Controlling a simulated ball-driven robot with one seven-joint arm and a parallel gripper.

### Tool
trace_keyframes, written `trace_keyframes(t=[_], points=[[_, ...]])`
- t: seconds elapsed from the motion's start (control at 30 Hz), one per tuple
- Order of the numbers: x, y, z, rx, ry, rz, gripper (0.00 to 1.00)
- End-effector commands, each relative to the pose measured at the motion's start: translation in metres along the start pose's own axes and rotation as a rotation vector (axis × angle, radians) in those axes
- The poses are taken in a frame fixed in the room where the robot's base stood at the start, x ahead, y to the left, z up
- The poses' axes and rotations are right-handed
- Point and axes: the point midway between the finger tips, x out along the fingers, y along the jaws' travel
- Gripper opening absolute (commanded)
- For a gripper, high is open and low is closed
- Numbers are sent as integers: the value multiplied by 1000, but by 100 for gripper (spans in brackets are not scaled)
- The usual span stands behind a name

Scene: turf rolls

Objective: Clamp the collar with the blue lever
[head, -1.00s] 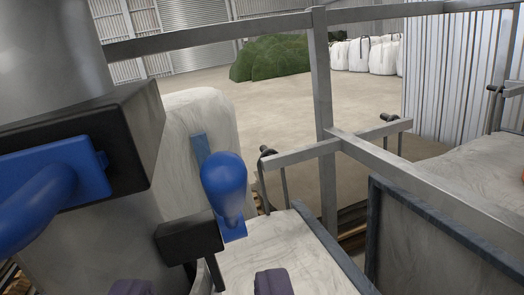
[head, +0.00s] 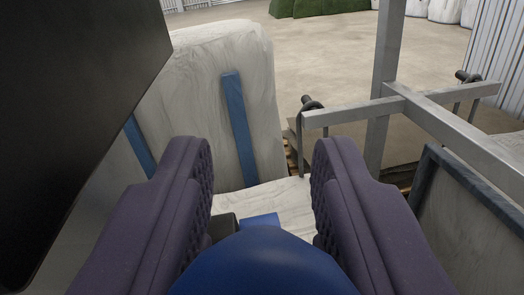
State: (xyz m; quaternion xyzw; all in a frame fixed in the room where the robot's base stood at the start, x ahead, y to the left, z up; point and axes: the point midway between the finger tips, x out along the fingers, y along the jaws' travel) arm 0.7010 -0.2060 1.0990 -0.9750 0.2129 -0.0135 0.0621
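The blue lever's rounded knob (head: 262,268) fills the bottom middle of the view, very close to the camera. A flat blue part of the lever (head: 260,220) shows just beyond it. My gripper (head: 262,185) is open, with one purple ridged finger on each side of the lever. I cannot tell whether the fingers touch the knob. A small part of a dark block (head: 222,226) shows beside the left finger. The collar itself is not clearly seen; the knob and fingers hide what lies below.
A large black block (head: 75,110) looms close at the left. A white bulk bag (head: 190,110) with blue straps stands beyond. A grey metal frame (head: 440,125) crosses the right side, with a blue-edged panel (head: 460,220) below. Open concrete floor (head: 320,60) lies behind.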

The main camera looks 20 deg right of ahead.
Motion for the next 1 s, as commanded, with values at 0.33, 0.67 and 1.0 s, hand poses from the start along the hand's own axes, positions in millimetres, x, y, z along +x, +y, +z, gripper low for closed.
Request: trace_keyframes(t=[0.33,0.67,1.0], points=[[0,0,0,0,0,0,0],[-2,1,4,3,24,-2,0],[-16,6,25,33,215,-26,0]])
